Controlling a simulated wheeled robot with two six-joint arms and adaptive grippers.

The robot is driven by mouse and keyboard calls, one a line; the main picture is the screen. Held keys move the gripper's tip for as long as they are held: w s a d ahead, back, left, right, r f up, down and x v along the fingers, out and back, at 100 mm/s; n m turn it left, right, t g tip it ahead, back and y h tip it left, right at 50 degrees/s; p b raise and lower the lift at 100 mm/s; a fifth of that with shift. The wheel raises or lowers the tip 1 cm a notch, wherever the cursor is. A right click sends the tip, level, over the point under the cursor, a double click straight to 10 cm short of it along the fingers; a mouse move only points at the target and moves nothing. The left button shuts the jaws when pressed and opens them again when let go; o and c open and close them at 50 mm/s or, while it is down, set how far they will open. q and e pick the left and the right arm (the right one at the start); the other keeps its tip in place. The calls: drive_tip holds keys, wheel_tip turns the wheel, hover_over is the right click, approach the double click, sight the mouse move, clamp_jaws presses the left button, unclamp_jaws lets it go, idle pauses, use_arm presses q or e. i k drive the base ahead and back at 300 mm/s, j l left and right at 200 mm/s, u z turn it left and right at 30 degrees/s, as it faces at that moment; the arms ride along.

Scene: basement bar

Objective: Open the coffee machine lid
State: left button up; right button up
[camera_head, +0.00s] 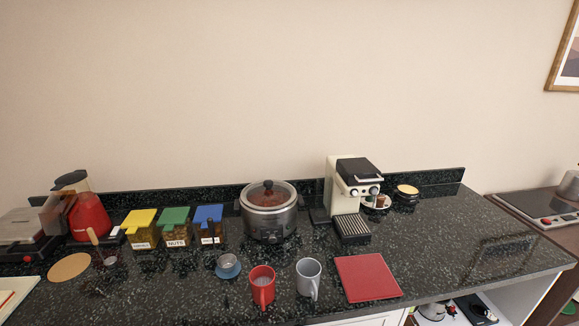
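The coffee machine (342,190) stands at the back of the dark stone counter, right of the middle. It has a cream body, two dark knobs on its front and a slatted drip tray at its foot. Its black lid (358,170) lies on top and looks closed, though the view is too small to be sure. Neither of my grippers shows in the head view.
A slow cooker (268,208) stands just left of the machine. A red mug (262,286), a grey mug (308,278) and a red board (367,278) lie along the front. A small pan (407,194) is to the right. The counter's right part (455,240) is clear.

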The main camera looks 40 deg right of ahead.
sight(356, 171)
drive_tip(key=z, duration=1.8)
